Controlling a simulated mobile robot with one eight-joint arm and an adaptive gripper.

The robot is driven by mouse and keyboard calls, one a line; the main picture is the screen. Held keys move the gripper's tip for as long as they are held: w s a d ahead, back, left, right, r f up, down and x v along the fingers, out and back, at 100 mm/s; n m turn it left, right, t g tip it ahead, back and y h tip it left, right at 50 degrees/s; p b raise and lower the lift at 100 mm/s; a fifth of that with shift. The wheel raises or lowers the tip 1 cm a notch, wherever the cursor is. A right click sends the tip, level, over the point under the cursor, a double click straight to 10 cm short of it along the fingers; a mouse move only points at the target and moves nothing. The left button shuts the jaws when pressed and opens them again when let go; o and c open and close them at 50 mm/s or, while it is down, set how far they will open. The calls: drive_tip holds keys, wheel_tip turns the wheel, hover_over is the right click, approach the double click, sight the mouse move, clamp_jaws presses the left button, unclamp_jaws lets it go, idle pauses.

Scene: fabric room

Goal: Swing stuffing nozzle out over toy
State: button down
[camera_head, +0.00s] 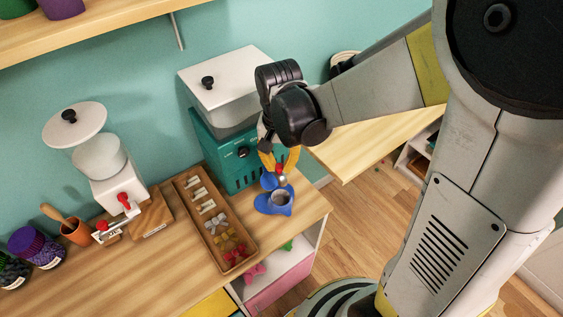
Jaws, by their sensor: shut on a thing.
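The teal stuffing machine (226,160) with its white lid stands at the back of the bench against the wall. My gripper (279,162) points down at its right front, with its orange fingers closed around a small red knob (279,169). A small metal piece (282,181) shows just below the knob; I take it for the stuffing nozzle, but my fingers hide most of it. A blue toy or toy holder (273,203) with a round opening stands on the bench directly below, near the right edge. I cannot tell whether the metal piece touches it.
A wooden tray (213,222) with white, yellow and red small pieces lies left of the blue toy. A white grinder-like dispenser (101,160) with red knobs stands farther left. A wooden shelf (90,33) hangs above. The floor right of the bench is open.

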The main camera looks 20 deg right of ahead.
idle(0.5)
drive_tip(key=c, duration=1.2)
unclamp_jaws()
drive_tip(key=shift+a, duration=0.1)
drive_tip(key=shift+c, duration=0.2)
wheel_tip(320, 180, up, 12)
drive_tip(key=shift+s, duration=0.15)
drive_tip(key=s+d+f+n+t+b, duration=0.2)
drive_tip(key=s+d+n+t, duration=0.2)
drive_tip(key=s+t, duration=0.3)
drive_tip(key=shift+s+d+n, duration=0.3)
drive_tip(key=shift+s+n, duration=0.25)
drive_tip(key=shift+n, duration=0.15)
